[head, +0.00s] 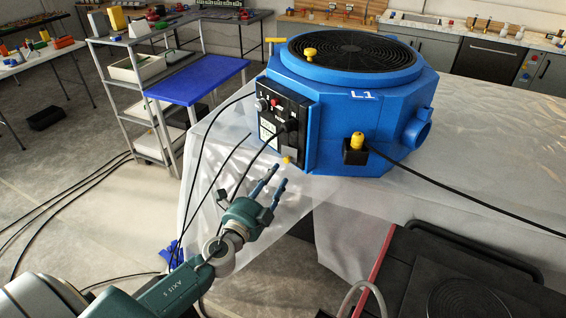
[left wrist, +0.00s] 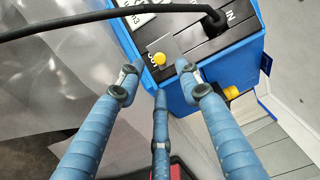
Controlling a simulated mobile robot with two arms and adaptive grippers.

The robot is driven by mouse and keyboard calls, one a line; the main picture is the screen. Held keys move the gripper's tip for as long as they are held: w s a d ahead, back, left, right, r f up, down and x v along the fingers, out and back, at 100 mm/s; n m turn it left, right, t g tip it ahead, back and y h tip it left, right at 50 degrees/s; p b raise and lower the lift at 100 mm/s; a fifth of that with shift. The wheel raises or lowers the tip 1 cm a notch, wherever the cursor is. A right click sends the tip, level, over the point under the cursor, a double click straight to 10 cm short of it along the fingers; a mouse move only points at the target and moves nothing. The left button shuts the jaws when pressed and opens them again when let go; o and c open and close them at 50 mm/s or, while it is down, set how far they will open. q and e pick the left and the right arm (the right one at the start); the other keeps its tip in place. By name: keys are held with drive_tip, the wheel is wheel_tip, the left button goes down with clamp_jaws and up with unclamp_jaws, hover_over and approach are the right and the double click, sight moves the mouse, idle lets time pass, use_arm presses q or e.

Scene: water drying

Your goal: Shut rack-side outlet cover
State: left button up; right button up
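The blue machine marked L1 (head: 345,105) stands on the sheet-covered table. Its rack-side face has a black panel (head: 272,104) with a cable plugged in at the "IN" label. Below the plug is a small grey outlet cover (head: 290,153) with a yellow knob (head: 287,160). The left wrist view shows the grey cover (left wrist: 169,46) and its yellow knob (left wrist: 158,59) beside partly hidden lettering. I cannot tell how far the cover is swung. My left gripper (head: 278,176) is just below and left of it, fingers spread and empty (left wrist: 160,80). My right gripper is out of view.
A black cable (left wrist: 100,12) crosses above the cover from the plug. A black box with a yellow top (head: 356,150) sits on the machine's front. The grey shelf rack (head: 140,85) and blue board (head: 198,80) stand left. Plastic sheeting (head: 225,160) hangs below.

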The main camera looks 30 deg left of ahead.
sight(286, 162)
use_arm(q)
drive_tip(key=w, duration=0.6)
drive_tip(key=shift+w+a+p, duration=0.1)
drive_tip(key=shift+w+p, duration=0.25)
drive_tip(key=shift+f, duration=0.1)
clamp_jaws()
